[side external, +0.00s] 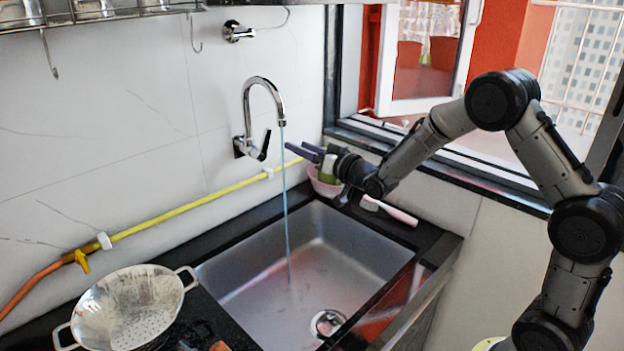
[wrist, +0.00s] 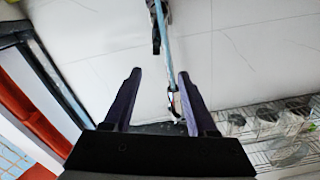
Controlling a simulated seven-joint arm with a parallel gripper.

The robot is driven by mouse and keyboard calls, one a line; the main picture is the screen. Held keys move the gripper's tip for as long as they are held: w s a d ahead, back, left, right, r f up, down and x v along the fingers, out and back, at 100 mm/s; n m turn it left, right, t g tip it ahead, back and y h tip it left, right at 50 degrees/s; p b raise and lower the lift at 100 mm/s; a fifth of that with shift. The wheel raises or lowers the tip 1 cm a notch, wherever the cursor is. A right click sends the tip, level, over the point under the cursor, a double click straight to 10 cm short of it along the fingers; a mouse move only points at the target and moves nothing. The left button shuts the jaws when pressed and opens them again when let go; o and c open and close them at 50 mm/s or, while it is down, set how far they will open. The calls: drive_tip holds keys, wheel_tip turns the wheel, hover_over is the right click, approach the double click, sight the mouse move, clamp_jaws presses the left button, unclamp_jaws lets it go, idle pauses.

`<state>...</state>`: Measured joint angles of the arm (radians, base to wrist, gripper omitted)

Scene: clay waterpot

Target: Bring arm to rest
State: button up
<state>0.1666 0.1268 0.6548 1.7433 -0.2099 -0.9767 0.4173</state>
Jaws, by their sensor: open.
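My gripper (side external: 303,152) is held in the air above the back right corner of the sink, pointing left toward the faucet. Its two dark purple fingers are apart with nothing between them, and the wrist view also shows the open gripper (wrist: 156,100). The chrome faucet (side external: 262,85) on the wall is left of the fingertips, apart from them. A thin blue stream of water (side external: 285,200) falls from its spout into the sink. In the wrist view the stream (wrist: 166,45) passes beyond the fingers. No clay waterpot can be made out.
The steel sink (side external: 228,268) is below my gripper. A pink bowl (side external: 322,188) with something green and a white-and-pink brush (side external: 390,210) sit on the back right counter. A metal colander (side external: 125,300) stands at front left. The window frame (side external: 440,165) runs close behind my arm.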

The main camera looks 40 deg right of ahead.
drive_tip(key=s+a+r+t, duration=0.1)
drive_tip(key=s+a+r, duration=0.1)
drive_tip(key=r, duration=0.5)
drive_tip(key=s+a+r+t, duration=0.1)
drive_tip(key=s+r, duration=0.1)
drive_tip(key=r, duration=0.5)
drive_tip(key=s+a+r+n+g, duration=0.15)
drive_tip(key=s+r, duration=0.35)
drive_tip(key=s, duration=0.5)
drive_tip(key=s+f+n+g, duration=0.1)
drive_tip(key=s+f+g, duration=0.5)
drive_tip(key=s+f, duration=0.3)
drive_tip(key=s+a+f+g, duration=0.1)
drive_tip(key=s+f+g, duration=0.5)
drive_tip(key=s, duration=1.2)
wheel_tip(320, 180, down, 4)
drive_tip(key=shift+a+f+n, duration=0.1)
drive_tip(key=shift+a+n, duration=0.1)
drive_tip(key=shift+n, duration=0.15)
drive_tip(key=shift+o, duration=1.2)
drive_tip(key=shift+s+f+g, duration=0.15)
drive_tip(key=shift+s+g, duration=0.15)
drive_tip(key=shift+g, duration=0.15)
drive_tip(key=shift+o, duration=1.1)
drive_tip(key=shift+s, duration=0.1)
drive_tip(key=shift+o, duration=1.1)
